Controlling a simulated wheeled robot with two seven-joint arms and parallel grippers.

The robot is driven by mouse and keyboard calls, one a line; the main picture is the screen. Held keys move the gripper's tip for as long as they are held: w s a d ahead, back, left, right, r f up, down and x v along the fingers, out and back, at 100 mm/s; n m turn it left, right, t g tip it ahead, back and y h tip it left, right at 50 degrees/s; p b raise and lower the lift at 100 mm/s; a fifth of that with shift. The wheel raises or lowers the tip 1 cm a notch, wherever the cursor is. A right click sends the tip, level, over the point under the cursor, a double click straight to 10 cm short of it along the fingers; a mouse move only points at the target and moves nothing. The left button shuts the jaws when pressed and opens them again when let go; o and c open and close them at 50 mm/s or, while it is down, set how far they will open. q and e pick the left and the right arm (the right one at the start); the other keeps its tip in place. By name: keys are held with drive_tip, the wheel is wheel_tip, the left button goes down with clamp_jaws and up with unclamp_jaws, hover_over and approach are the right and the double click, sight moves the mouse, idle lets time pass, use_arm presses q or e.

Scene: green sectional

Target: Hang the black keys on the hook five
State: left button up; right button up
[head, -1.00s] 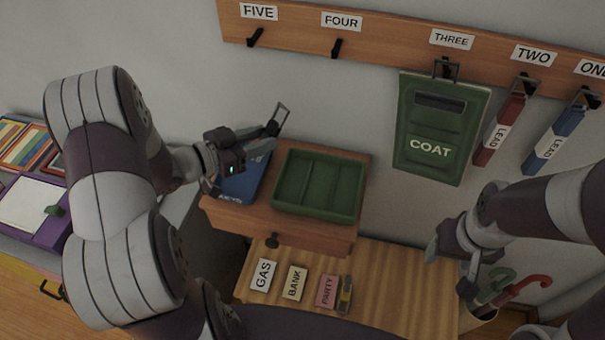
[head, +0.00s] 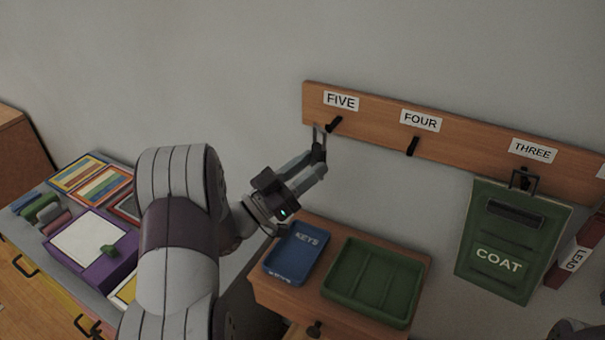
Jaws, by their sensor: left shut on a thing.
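My left gripper (head: 318,158) is shut on the black keys, below and left of hook five. A thin grey metal loop (head: 318,134) of the keys stands up from the fingertips. The rest of the keys is mostly hidden by the fingers. Hook five (head: 334,124) is a small dark hook under the FIVE label on the wooden rail (head: 376,124). The loop shows just left of this hook, and I cannot tell whether they touch. My right gripper is not in view.
Hook four (head: 412,146) is bare. A green COAT board (head: 512,240) hangs on hook three (head: 524,178). Below my left gripper are a blue KEYS tray (head: 297,254) and an empty green tray (head: 373,283). The wall left of the rail is clear.

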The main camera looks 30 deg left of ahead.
use_arm(q)
drive_tip(key=w+f+b, duration=0.2)
drive_tip(key=w, duration=0.5)
idle(0.4)
drive_tip(key=shift+r, duration=0.1)
idle(0.5)
drive_tip(key=o, duration=1.2)
